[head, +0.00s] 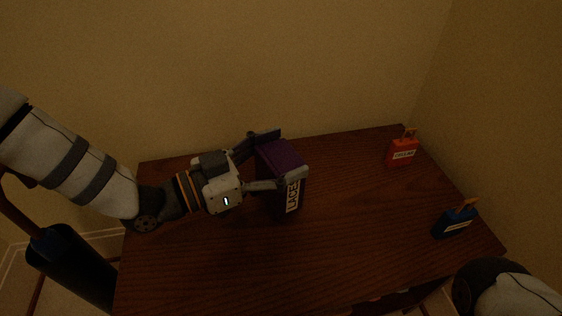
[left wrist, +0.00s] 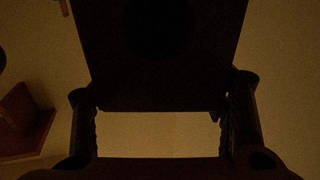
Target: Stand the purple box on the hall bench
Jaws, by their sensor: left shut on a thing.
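The purple box (head: 281,157) is upright, with a white label reading "LACES" on its front side. It is at the middle of a dark wooden surface (head: 350,235); I cannot tell whether its base touches the wood. My left gripper (head: 280,155) comes in from the left and is shut on the box, one finger at its far side and one at its near side. In the left wrist view the box (left wrist: 160,60) is a dark shape between the two fingers (left wrist: 163,115). My right gripper is not in view.
Walls rise behind and right. A dark chair-like piece (head: 72,262) is at the left. The front left of the wood is clear.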

